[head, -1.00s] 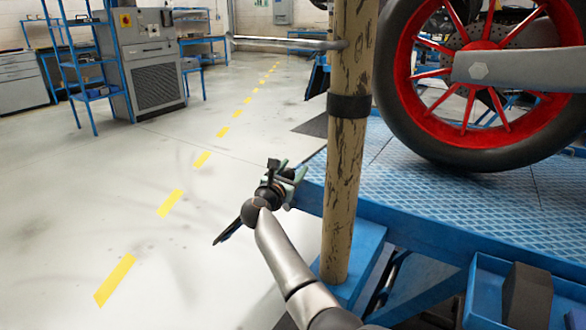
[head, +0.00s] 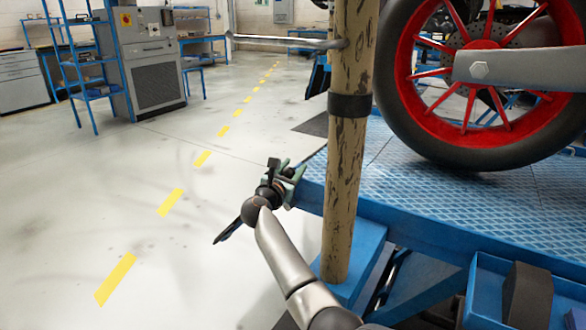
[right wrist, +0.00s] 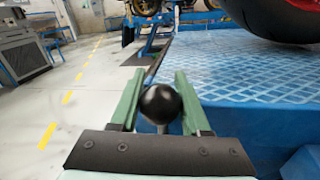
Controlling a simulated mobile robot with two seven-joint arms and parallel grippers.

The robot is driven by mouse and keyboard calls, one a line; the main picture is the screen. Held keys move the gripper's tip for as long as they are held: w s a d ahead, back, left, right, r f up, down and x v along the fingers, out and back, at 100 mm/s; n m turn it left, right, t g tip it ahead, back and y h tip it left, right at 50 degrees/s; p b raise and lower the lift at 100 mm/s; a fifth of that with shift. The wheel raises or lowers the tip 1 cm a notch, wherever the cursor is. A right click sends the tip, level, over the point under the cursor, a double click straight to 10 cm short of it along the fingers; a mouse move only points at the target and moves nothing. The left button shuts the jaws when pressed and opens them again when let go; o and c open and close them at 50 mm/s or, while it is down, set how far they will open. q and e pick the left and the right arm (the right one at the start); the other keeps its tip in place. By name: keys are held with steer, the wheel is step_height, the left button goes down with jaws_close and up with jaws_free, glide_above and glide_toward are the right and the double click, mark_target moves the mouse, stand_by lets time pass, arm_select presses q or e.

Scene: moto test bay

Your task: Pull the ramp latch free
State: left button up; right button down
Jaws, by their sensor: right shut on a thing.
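The ramp latch shows as a round black knob (right wrist: 160,103) on a short pale stem at the corner of the blue lift platform (head: 420,180). My right gripper (head: 290,171) is at that corner, left of the wooden post. In the right wrist view its two green fingers (right wrist: 160,98) stand on either side of the knob and are shut on it. My left gripper is in neither view.
A scuffed wooden post (head: 342,200) with a black band stands just right of my right gripper. A motorcycle wheel (head: 480,75) with red spokes rests on the platform. A blue tray (head: 480,300) is at the lower right. The floor to the left is clear.

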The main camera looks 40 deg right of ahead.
stand_by(0.8)
steer(key=shift+w+a+f+n, duration=0.1)
steer(key=shift+w+a+n, duration=0.15)
steer(key=shift+w+n, duration=0.45)
steer(key=shift+w+a+f+n+g+b, duration=0.15)
steer(key=shift+w+n+b, duration=0.15)
steer(key=shift+w+n, duration=0.1)
steer(key=shift+w+a+f+n+g+b, duration=0.1)
steer(key=shift+w+f+n+g+b, duration=0.05)
steer(key=shift+w+n+b, duration=0.2)
steer(key=shift+w+a+n+y, duration=0.2)
steer(key=shift+n+y, duration=0.1)
steer(key=shift+n, duration=0.25)
steer(key=c, duration=0.7)
jaws_free()
